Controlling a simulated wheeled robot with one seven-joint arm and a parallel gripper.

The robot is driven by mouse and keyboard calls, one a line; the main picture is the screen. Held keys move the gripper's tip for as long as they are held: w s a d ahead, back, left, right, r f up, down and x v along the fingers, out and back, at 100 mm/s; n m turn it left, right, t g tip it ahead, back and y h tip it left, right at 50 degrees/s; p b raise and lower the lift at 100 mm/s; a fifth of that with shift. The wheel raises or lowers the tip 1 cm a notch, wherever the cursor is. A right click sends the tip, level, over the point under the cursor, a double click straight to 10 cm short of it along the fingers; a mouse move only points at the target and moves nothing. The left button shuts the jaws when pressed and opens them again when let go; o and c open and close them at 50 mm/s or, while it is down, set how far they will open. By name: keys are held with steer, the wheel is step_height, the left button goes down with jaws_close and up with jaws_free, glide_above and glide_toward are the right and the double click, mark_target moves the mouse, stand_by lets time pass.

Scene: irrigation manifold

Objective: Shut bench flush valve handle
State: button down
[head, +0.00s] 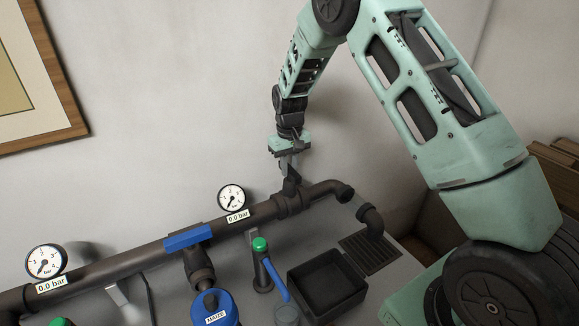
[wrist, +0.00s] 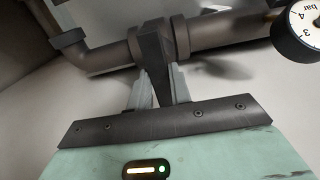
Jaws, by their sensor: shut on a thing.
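My gripper (head: 289,165) is above the right part of the dark main pipe, near its outlet end. In the wrist view, my gripper (wrist: 158,92) has its two grey fingers on either side of a dark, tapering handle (wrist: 153,48) and is shut on it. That handle stands out from the pipe, across the pipe's line. In the head view the valve (head: 291,186) under my gripper shows only in part, as the fingers cover most of the handle. I see no label on it.
The main pipe (head: 135,263) carries a blue lever (head: 187,238) and two gauges (head: 231,198) (head: 45,262) reading 0.0 bar. A green-topped tap (head: 261,245) with a blue lever, a black basin (head: 327,285), a drain grate (head: 370,252) and a blue MAIZE canister (head: 214,309) stand in front.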

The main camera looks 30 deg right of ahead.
mark_target(290, 168)
steer(key=shift+r, duration=0.1)
steer(key=c, duration=1.3)
jaws_free()
step_height(290, 168, up, 17)
steer(key=b, duration=0.3)
steer(key=shift+r, duration=0.15)
